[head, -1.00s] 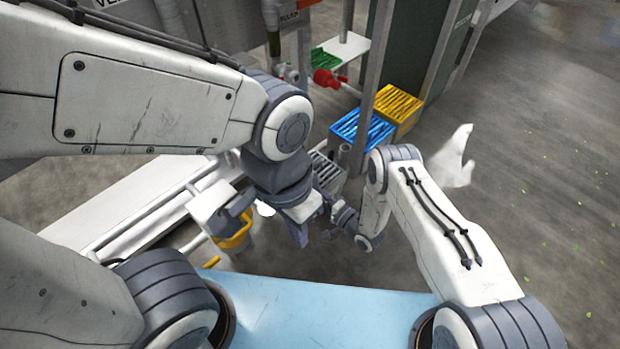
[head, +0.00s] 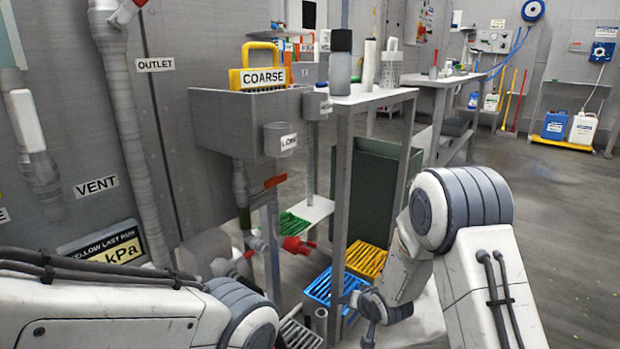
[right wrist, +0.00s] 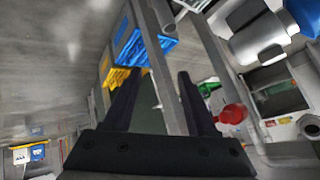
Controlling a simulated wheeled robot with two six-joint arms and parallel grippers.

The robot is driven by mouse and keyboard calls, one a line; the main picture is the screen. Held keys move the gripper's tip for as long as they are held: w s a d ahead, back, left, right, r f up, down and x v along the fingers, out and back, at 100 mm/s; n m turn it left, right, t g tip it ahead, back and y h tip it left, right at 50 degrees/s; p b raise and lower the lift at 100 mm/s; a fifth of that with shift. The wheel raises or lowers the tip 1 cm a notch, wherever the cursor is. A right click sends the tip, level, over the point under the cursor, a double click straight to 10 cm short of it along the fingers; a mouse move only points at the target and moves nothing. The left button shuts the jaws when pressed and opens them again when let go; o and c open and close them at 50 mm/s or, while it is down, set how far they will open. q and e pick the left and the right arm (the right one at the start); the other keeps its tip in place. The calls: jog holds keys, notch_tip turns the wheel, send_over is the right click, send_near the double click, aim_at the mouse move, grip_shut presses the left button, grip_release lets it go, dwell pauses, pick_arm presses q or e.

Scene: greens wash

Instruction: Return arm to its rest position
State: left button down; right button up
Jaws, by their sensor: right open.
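My right arm (head: 490,270) comes in from the lower right of the head view, bent at the elbow, with its wrist low near the crates. My right gripper (right wrist: 158,75) shows in the right wrist view with its two dark fingers apart and nothing between them. My left arm (head: 110,315) crosses the lower left of the head view. Its far end and the left gripper are out of the picture.
A blue crate (head: 320,287) and a yellow crate (head: 367,258) sit low beside the right wrist. A narrow table (head: 355,97) carries bottles. The floor at right is open.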

jog(key=s+d+r+n+g+h, duration=0.1)
jog(key=s+d+r+g, duration=0.3)
jog(key=s, duration=0.7)
jog(key=s+d+r+n+g+h, duration=0.15)
jog(key=s+d+r, duration=0.3)
jog(key=s, duration=0.75)
jog(key=s+a+r+n+g+y+p, duration=0.1)
jog(key=s+a+r+n+p, duration=0.3)
jog(key=s+a+r+p, duration=0.45)
jog(key=s+a+r+n+g+p, duration=0.2)
jog(key=s+a+r+n+p, duration=0.25)
jog(key=r, duration=0.65)
notch_tip(320, 180, up, 37)
jog(key=a+m+p, duration=0.1)
jog(key=p, duration=3.6)
jog(key=shift+s+a, duration=0.3)
jog(key=shift+a, duration=0.05)
